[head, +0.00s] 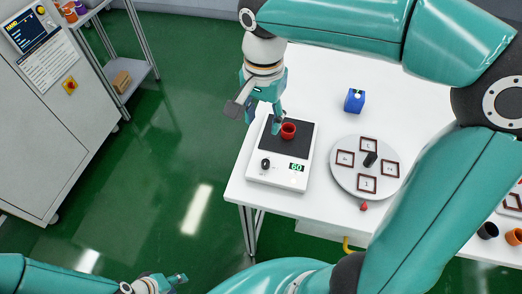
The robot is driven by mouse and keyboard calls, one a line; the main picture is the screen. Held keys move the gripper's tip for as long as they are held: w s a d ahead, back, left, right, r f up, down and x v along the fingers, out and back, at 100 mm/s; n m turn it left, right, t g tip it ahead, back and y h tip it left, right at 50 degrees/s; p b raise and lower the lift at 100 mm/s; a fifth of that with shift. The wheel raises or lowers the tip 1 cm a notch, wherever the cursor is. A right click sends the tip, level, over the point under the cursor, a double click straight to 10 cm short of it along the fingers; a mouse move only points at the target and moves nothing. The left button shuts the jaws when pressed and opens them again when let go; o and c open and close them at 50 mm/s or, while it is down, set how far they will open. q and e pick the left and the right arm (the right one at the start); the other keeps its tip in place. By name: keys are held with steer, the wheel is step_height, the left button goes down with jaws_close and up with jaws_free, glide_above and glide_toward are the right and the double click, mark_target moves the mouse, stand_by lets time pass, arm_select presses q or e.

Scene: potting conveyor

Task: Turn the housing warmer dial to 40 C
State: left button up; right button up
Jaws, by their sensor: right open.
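The housing warmer (255,176) is a white box with a black top plate near the table's left edge. Its black dial (265,163) is on the front left, and the display (297,167) beside it reads 60. A small red ring-shaped housing (288,131) stands on the black plate. My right gripper (274,124) is open and points down over the back of the plate, close beside the red housing; I cannot tell if they touch. It is behind the dial, apart from it. My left gripper (178,279) is low over the floor, away from the table; its opening is unclear.
A round grey turntable (344,182) with several brown square frames stands right of the warmer. A blue block (355,100) is behind it, and a small red piece (364,206) is in front. Dark and orange cups are at far right. The front left of the warmer is clear.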

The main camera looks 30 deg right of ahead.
mark_target(265, 162)
steer(key=f, duration=1.6)
steer(key=shift+s+d+f, duration=0.2)
steer(key=shift+s, duration=0.05)
jaws_close()
